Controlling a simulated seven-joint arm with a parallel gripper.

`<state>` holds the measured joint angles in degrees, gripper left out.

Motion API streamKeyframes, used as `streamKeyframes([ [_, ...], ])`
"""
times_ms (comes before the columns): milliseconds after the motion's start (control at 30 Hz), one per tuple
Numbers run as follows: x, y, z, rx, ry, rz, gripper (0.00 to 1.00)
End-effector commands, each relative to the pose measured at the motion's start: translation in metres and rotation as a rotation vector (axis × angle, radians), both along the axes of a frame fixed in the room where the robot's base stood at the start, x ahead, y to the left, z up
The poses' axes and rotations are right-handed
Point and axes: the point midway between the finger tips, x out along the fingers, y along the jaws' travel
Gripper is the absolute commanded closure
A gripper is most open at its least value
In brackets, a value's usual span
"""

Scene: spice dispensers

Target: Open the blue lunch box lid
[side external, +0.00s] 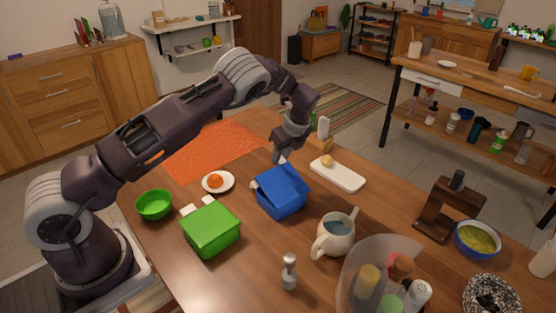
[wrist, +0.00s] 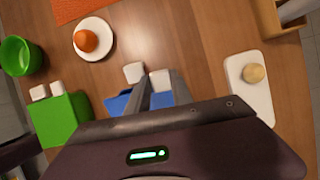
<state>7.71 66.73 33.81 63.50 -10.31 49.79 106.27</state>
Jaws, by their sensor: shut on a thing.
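The blue lunch box (side external: 282,204) stands on the wooden table in the side external view. Its lid (side external: 285,183) covers the top and looks slightly tilted; I cannot tell how wide any gap is. My gripper (side external: 281,158) is at the lid's far edge, pointing down, and is shut on the lid there. In the wrist view, the fingers (wrist: 152,90) are close together between two white tabs (wrist: 134,72) of the box. Blue parts of the box (wrist: 118,104) show on both sides of the fingers; the rest is hidden by my gripper.
A green lunch box (side external: 210,230) and green bowl (side external: 154,205) stand left. A plate with an orange fruit (side external: 215,182) is behind them. A white board (side external: 338,174) and a pitcher (side external: 335,236) are to the right. A shaker (side external: 289,272) stands in front.

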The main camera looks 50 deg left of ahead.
Motion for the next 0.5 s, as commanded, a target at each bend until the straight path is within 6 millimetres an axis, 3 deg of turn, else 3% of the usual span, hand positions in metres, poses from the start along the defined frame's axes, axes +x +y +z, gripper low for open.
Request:
streamKeyframes([
  [500, -0.003, -0.054, 0.042, 0.492, -0.035, -0.006, 1.00],
])
